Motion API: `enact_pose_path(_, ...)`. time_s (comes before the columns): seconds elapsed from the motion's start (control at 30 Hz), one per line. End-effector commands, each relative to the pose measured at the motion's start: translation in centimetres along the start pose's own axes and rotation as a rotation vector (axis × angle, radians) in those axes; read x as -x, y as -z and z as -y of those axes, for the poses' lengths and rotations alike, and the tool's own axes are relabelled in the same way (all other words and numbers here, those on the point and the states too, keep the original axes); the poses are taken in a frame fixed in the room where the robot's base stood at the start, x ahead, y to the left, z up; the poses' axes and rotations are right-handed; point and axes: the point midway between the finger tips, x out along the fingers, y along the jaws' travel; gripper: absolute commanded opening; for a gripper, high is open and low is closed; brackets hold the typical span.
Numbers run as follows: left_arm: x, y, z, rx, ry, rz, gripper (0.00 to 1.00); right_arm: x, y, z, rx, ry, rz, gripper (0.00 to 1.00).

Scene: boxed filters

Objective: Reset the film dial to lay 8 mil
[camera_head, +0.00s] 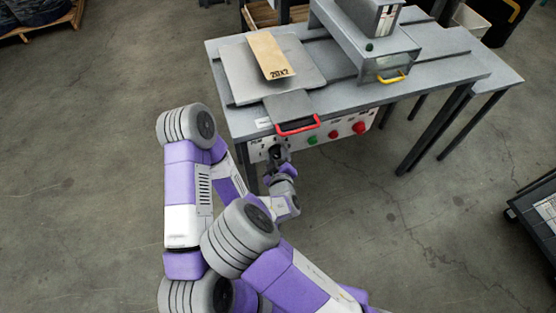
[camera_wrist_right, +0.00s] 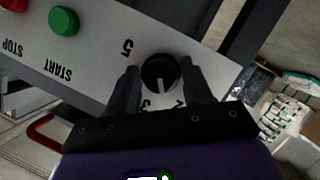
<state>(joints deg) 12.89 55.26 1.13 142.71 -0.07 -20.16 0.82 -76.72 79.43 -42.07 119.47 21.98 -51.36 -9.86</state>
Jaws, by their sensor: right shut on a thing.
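The film dial (camera_wrist_right: 159,70) is a round black knob on the light control panel in the right wrist view. Its white pointer line points down in that picture. A printed 5 sits up and left of the dial. Other marks below it are partly hidden by my gripper. My right gripper (camera_wrist_right: 160,83) has one finger on each side of the dial and is shut on it. In the head view the right gripper (camera_head: 279,154) is at the left end of the panel's front, and hides the dial there. I see no left gripper.
The panel carries a green START button (camera_wrist_right: 64,21) and a red STOP button (camera_wrist_right: 14,4). A red handle (camera_head: 298,127) juts out above the panel.

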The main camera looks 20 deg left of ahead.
Motion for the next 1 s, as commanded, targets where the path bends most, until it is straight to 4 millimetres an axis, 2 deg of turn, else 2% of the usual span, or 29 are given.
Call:
enact_pose_path(0.1, -0.9, 0.0, 0.3, 0.0, 0.0, 0.0, 0.43, 0.0, -0.2, 0.2, 0.076, -0.03, 0.0, 0.2)
enact_pose_path(0.4, -1.7, 0.1, 0.6, 0.0, 0.0, 0.0, 0.43, 0.0, -0.2, 0.2, 0.201, -0.08, 0.002, 0.2)
enact_pose_path(1.0, -1.9, 0.1, 0.7, 0.0, 0.0, 0.0, 0.43, 0.0, -0.1, 0.1, 0.234, -0.094, 0.002, 0.2)
